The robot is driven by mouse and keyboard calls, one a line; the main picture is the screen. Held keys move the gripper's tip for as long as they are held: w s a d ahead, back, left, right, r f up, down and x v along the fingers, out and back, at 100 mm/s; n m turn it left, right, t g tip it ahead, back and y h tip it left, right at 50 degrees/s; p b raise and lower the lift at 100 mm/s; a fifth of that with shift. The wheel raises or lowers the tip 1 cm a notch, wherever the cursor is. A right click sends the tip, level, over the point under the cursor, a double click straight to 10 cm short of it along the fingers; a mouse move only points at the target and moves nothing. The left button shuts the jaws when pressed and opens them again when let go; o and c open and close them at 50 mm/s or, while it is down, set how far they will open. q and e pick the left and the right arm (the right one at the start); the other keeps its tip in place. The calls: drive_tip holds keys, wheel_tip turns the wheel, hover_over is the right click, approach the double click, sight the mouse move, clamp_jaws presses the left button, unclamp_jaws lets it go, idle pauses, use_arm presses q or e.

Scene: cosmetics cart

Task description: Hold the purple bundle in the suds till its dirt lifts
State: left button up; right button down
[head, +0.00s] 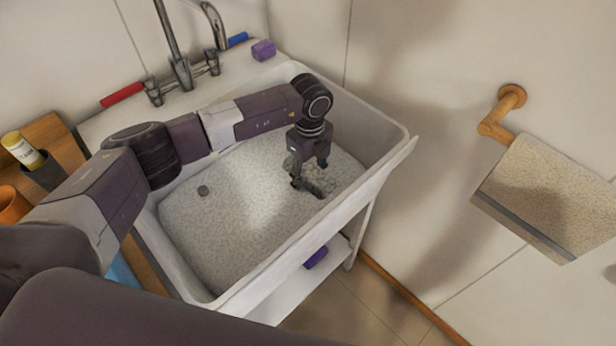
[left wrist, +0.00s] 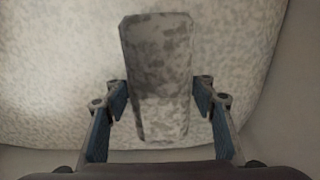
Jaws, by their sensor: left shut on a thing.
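My left gripper (head: 309,176) reaches down into the white sink (head: 394,150), low over the pale, speckled suds (head: 235,225). It is shut on a long, blocky bundle (left wrist: 158,75), which looks grey with dark blotches; no purple shows on it. In the left wrist view the bundle lies between the two fingers (left wrist: 159,98), with the suds around it. In the head view the bundle (head: 318,187) lies at the suds' surface; how deep it sits I cannot tell. My right gripper is not in view.
A purple block (head: 263,50) sits on the sink's back ledge beside the tap (head: 180,70). Another purple thing (head: 316,257) lies on the shelf below. A wooden holder (head: 510,98) is on the right wall.

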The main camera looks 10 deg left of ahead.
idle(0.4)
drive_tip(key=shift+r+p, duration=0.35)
drive_tip(key=shift+p, duration=0.1)
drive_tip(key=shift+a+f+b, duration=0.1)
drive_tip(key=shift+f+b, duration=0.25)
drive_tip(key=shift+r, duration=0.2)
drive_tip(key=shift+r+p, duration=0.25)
drive_tip(key=shift+p, duration=0.2)
idle(1.1)
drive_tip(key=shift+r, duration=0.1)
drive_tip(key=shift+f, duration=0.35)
idle(0.3)
